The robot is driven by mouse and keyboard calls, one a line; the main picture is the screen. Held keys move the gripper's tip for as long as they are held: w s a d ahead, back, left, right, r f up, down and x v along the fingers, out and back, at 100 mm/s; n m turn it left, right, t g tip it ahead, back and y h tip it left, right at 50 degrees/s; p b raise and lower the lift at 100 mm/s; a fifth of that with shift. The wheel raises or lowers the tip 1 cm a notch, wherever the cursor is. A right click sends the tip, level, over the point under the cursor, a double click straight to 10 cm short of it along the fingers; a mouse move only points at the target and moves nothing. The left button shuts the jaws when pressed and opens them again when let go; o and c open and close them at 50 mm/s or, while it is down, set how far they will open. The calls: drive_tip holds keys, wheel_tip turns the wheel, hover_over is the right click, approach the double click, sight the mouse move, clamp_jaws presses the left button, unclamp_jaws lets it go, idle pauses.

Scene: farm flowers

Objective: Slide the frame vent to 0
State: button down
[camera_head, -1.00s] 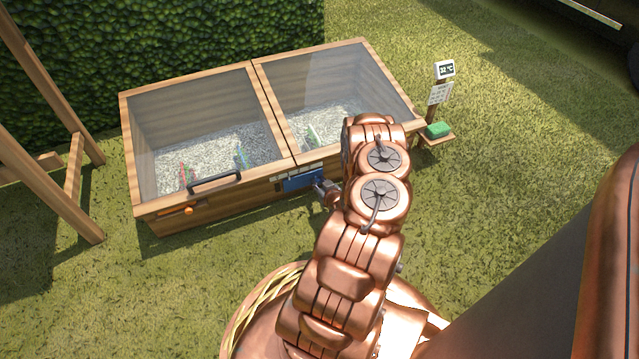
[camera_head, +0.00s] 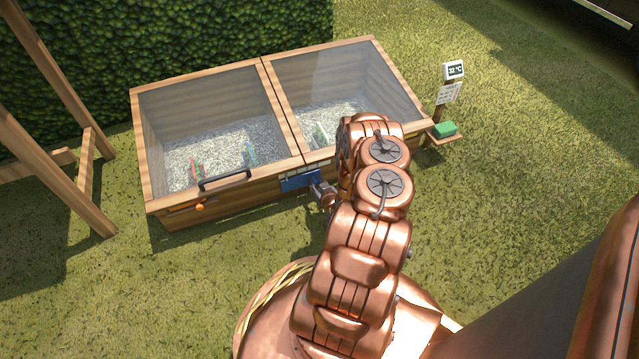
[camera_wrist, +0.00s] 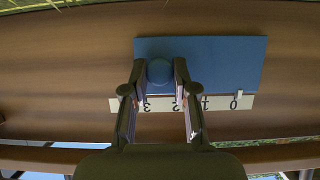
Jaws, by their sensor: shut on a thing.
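The frame vent is a blue panel (camera_head: 296,181) on the front wall of the wooden cold frame, and it fills the upper middle of the wrist view (camera_wrist: 225,60). My gripper (camera_wrist: 160,75) is shut on the round blue knob (camera_wrist: 160,72) of this panel, one finger on each side. A pale number scale (camera_wrist: 222,104) runs along the panel's edge, upside down in the wrist view. A small white pointer (camera_wrist: 240,93) on the panel lines up with the 0. The 1 and 3 are readable; a finger partly covers the 2.
The cold frame (camera_head: 225,192) has two closed glass lids, a black handle (camera_head: 225,181) and an orange knob (camera_head: 200,206). A sign showing 32 °C (camera_head: 454,69) and a green block (camera_head: 444,129) stand at its right. A wooden post structure (camera_head: 88,180) is at left. Grass lies in front.

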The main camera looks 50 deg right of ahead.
drive_tip(key=c, duration=0.9)
unclamp_jaws()
drive_tip(key=shift+w+a, duration=0.15)
drive_tip(key=shift+a, duration=0.15)
drive_tip(key=shift+d, duration=0.1)
drive_tip(key=shift+v, duration=0.75)
drive_tip(key=v, duration=0.6)
